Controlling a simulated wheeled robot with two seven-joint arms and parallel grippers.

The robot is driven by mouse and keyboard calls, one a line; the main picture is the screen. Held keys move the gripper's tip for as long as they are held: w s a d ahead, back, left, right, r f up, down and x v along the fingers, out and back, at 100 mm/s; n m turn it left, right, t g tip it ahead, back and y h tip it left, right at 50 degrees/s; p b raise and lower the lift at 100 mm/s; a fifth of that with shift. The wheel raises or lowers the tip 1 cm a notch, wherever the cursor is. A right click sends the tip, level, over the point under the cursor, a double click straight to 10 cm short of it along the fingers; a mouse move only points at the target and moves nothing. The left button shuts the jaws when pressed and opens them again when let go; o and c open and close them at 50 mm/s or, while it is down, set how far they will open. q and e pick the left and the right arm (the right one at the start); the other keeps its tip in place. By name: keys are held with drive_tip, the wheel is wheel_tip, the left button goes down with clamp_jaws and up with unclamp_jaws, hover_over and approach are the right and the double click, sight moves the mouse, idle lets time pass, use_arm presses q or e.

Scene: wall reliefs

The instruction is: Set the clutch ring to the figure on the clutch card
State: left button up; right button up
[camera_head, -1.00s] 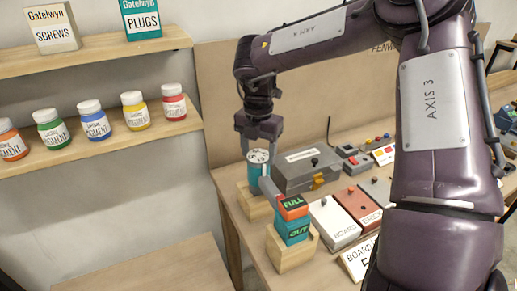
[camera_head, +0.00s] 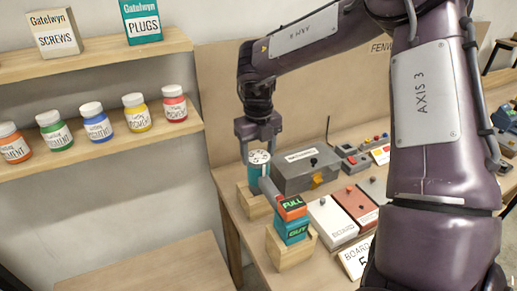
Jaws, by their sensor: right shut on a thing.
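My right gripper (camera_head: 258,147) points down over a white, marked ring (camera_head: 258,157) on top of a teal cylinder (camera_head: 254,178). Its fingers come down on both sides of the ring and are shut on it. The marks on the ring are too small to read. The teal body stands in a wooden block (camera_head: 256,208), and a grey bar slants from it towards the front. I cannot make out a clutch card. My left gripper is not in view.
A grey box (camera_head: 306,171), white and red boxes (camera_head: 357,206) and a board card (camera_head: 358,257) lie to the right. Pigment jars (camera_head: 97,122) line the left shelf.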

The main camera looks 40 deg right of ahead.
sight(258, 157)
drive_tip(key=n+p, duration=0.1)
drive_tip(key=n, duration=0.3)
drive_tip(key=shift+r+n, duration=0.1)
drive_tip(key=shift+n, duration=0.2)
drive_tip(key=shift+n+p, duration=0.45)
drive_tip(key=shift+n, duration=1.35)
drive_tip(key=shift+a, duration=0.1)
drive_tip(key=o, duration=1)
wheel_tip(258, 157, up, 8)
drive_tip(key=shift+f+b, duration=0.15)
drive_tip(key=shift+b, duration=0.15)
drive_tip(key=shift+f, duration=0.1)
